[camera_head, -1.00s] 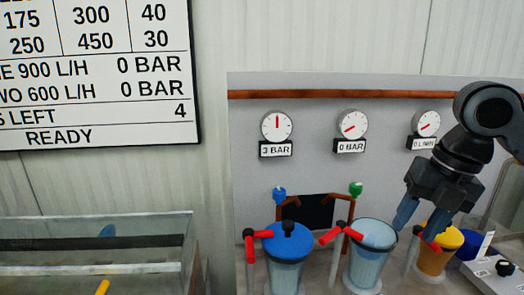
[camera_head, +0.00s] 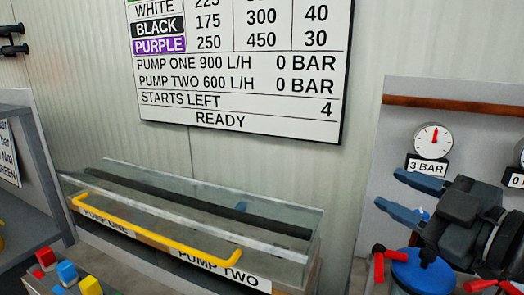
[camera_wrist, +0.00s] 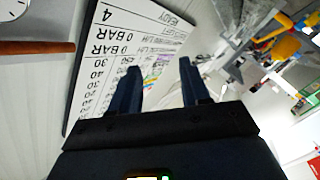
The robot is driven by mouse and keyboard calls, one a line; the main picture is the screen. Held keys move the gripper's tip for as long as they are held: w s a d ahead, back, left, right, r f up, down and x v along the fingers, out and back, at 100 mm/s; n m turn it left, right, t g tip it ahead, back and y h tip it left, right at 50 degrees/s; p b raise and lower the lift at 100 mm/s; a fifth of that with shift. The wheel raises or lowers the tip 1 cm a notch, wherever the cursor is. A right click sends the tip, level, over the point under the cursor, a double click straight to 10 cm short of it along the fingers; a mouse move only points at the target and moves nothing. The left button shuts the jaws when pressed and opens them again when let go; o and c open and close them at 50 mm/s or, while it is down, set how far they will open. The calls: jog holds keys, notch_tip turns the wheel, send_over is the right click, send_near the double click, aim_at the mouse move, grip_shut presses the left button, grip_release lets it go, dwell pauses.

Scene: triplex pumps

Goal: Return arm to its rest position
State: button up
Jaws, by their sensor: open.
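My gripper (camera_head: 405,197) is at the right of the head view, with its two blue fingers spread and pointing left. It is open and nothing is between the fingers. It is in front of the grey gauge panel, just below the 3 BAR gauge (camera_head: 433,141) and above the blue-lidded vessel (camera_head: 423,272). In the wrist view the fingers (camera_wrist: 158,90) are also apart and empty, with the white sign behind them.
The white sign (camera_head: 240,115) reads READY with 4 starts left. A clear-walled trough with a yellow handle (camera_head: 150,237) and PUMP ONE and PUMP TWO labels stands left of my gripper. Coloured blocks (camera_head: 67,273) are at lower left. A red valve handle (camera_head: 378,262) is below my gripper.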

jog(key=s+a+f+m+t+h, duration=0.1)
jog(key=s+a+f+m+h, duration=0.1)
jog(key=s+f+m+h, duration=0.4)
jog(key=s+a+f+m+h, duration=0.2)
jog(key=s+a+f+m, duration=0.1)
jog(key=s+f+m, duration=0.7)
jog(key=s+d+f+n+g, duration=0.1)
jog(key=s+d+f, duration=0.1)
jog(key=s, duration=0.9)
jog(key=s+d+f+n, duration=0.1)
jog(key=s+d+f, duration=0.1)
jog(key=s, duration=0.8)
jog(key=shift+s+d+f+g, duration=0.2)
jog(key=shift+s+f+g, duration=0.1)
jog(key=shift+s+g, duration=0.1)
